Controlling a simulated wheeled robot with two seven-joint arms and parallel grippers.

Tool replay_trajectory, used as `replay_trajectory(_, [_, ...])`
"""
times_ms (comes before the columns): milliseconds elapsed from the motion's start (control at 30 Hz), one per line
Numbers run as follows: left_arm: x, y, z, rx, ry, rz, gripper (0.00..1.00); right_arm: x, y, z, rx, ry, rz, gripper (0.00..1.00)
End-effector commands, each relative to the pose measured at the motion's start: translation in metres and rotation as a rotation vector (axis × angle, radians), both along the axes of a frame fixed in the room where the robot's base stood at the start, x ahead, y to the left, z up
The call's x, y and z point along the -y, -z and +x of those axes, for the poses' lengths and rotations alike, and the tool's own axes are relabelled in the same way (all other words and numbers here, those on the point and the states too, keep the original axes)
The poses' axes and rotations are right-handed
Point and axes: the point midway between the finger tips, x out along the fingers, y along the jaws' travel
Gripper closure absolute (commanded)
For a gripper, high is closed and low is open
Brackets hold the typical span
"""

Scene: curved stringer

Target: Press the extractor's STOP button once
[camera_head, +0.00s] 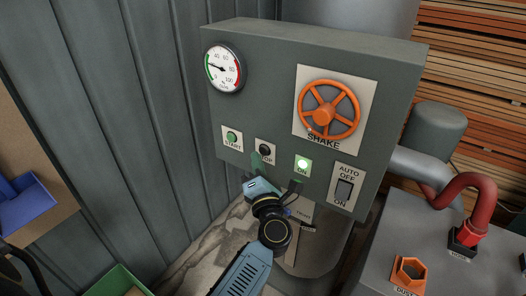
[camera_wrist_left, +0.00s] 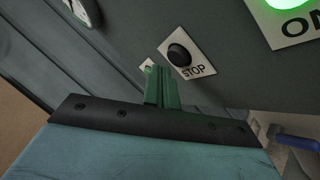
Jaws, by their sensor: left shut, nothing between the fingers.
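The extractor's grey control box (camera_head: 235,110) fills the middle of the head view. Its black STOP button (camera_head: 265,149) sits on a white plate between the green START button (camera_head: 232,137) and a lit green ON lamp (camera_head: 303,164). The STOP button also shows in the left wrist view (camera_wrist_left: 179,55), above my fingers and uncovered. My left gripper (camera_head: 257,162) is shut and empty, just below the STOP plate. Its green fingers show in the left wrist view (camera_wrist_left: 161,88); whether they touch the panel I cannot tell. My right gripper is not in view.
The panel also carries a gauge (camera_head: 223,69), an orange SHAKE handwheel (camera_head: 329,110) and an AUTO/OFF/ON switch (camera_head: 344,190). A grey machine with a red hose (camera_head: 474,192) stands at the right. A blue bin (camera_head: 27,203) is at the left.

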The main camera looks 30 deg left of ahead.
Motion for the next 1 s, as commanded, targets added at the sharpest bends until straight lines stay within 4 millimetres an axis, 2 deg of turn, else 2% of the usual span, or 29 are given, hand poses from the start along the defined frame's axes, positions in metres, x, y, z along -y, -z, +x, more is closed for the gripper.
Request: replay_trajectory(1000, [0.0007, 0.0000, 0.0086, 0.000, 0.000, 0.000, 1.00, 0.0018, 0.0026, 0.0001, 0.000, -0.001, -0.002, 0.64])
